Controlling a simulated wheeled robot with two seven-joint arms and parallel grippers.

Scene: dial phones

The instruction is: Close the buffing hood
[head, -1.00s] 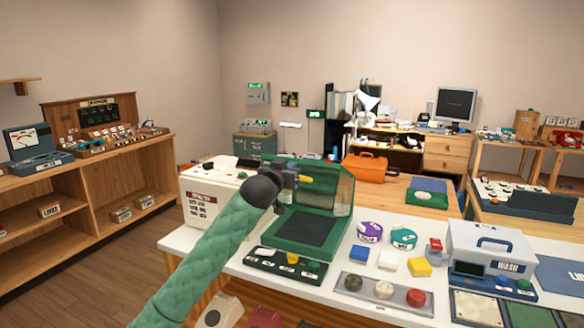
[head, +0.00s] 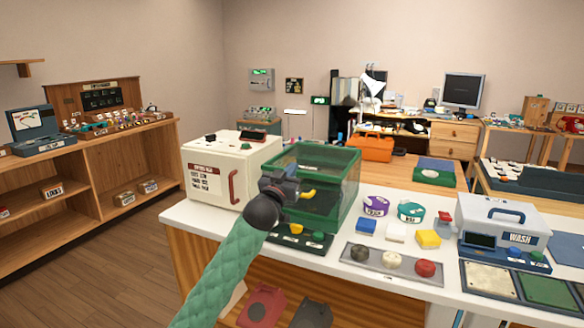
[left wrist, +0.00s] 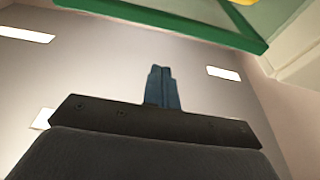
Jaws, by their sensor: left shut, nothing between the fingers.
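The buffing hood (head: 337,188) is a clear box with a green frame on the bench. It stands down over its dark bed, with its front side facing me. My arm hides part of its lower front edge, so I cannot tell whether it sits flush. A yellow handle (head: 307,194) shows on its front. My left gripper (head: 296,187) is shut and empty, in front of the hood close to the handle. In the left wrist view the closed fingers (left wrist: 162,88) point toward the hood's green edge (left wrist: 200,36). My right gripper is out of view.
A white cabinet (head: 228,168) stands just left of the hood. A button panel (head: 318,240) lies in front of it. Round tins (head: 411,211), coloured blocks (head: 429,238) and a white wash unit (head: 500,217) stand to the right.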

